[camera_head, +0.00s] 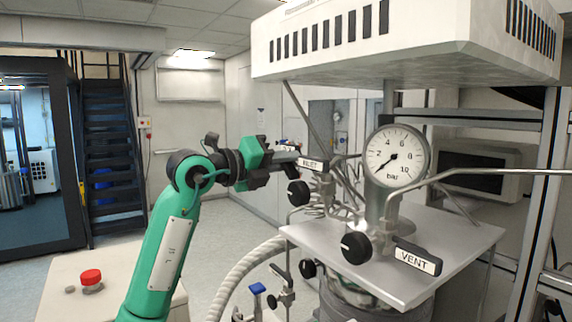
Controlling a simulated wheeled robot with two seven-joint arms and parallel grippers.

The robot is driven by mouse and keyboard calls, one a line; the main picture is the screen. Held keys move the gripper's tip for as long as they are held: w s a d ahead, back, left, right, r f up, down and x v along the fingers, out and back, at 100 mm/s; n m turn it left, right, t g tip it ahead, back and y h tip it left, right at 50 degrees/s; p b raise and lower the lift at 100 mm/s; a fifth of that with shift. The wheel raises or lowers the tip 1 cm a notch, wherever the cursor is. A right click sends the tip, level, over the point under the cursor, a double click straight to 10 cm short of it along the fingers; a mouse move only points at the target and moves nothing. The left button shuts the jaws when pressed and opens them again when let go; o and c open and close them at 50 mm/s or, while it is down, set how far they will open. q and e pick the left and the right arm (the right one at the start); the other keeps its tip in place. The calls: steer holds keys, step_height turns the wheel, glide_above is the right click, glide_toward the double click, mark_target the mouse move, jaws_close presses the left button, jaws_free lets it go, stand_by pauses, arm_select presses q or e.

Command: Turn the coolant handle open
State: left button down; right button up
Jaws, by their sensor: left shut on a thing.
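My green left arm reaches in from the left, and its gripper (287,157) is at the upper left of the reactor's valves. The gripper is shut on a dark handle (287,148) with a pale label, mostly hidden by the fingers. The label is too small and covered to read, so I cannot confirm that it is the coolant handle. The INLET handle (313,164) sits just right of the fingertips, with a black knob (298,193) below it. My right gripper is not in view.
A pressure gauge (397,156) stands right of the gripper. The VENT handle (417,259) and its knob (356,247) are lower right. A blue-handled valve (257,289) is low at centre. A white hood (405,45) hangs above. A red button (91,278) is at lower left.

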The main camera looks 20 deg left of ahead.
arm_select(q)
steer(key=n, duration=0.3)
steer(key=shift+w+a+f+n, duration=0.1)
steer(key=shift+f+n, duration=0.15)
steer(key=shift+n, duration=0.05)
steer(key=shift+f+n+b, duration=0.2)
steer(key=shift+n+b, duration=0.15)
steer(key=shift+n, duration=1.65)
steer(key=c, duration=1.5)
jaws_free()
steer(key=shift+a+f, duration=0.1)
steer(key=shift+o, duration=0.2)
steer(key=b+v, duration=0.5)
steer(key=v, duration=0.8)
steer(key=shift+s+a, duration=0.25)
